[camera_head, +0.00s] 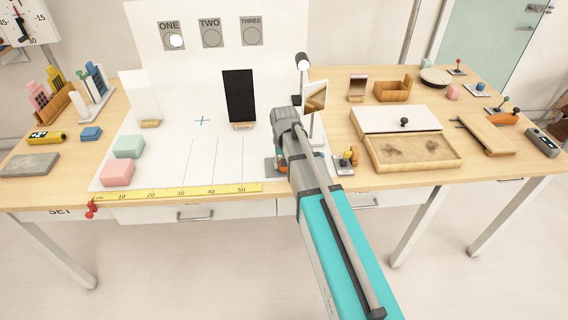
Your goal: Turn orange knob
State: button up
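My arm reaches in from the lower right, and its end with my gripper (281,150) points down at the front of the white board, just right of the ruler. The fingertips are mostly hidden by my own arm, so I cannot tell whether they are open or shut. A small grey base (270,167) shows under my gripper; what is on it is largely covered. A small yellow-orange knob (348,156) stands on a grey base just right of my arm, apart from it. I cannot tell which of these carries the orange knob.
A mirror (315,97) and lamp (302,62) stand close behind my gripper. A black panel (240,95) is to the left. A sand tray (412,155) is at right. A yellow ruler (180,192) lies along the front edge. Pink and green blocks sit at left.

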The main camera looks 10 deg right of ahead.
jog(key=shift+m, duration=0.3)
jog(key=o, duration=1.1)
jog(key=shift+o, duration=0.2)
jog(key=shift+n, duration=0.5)
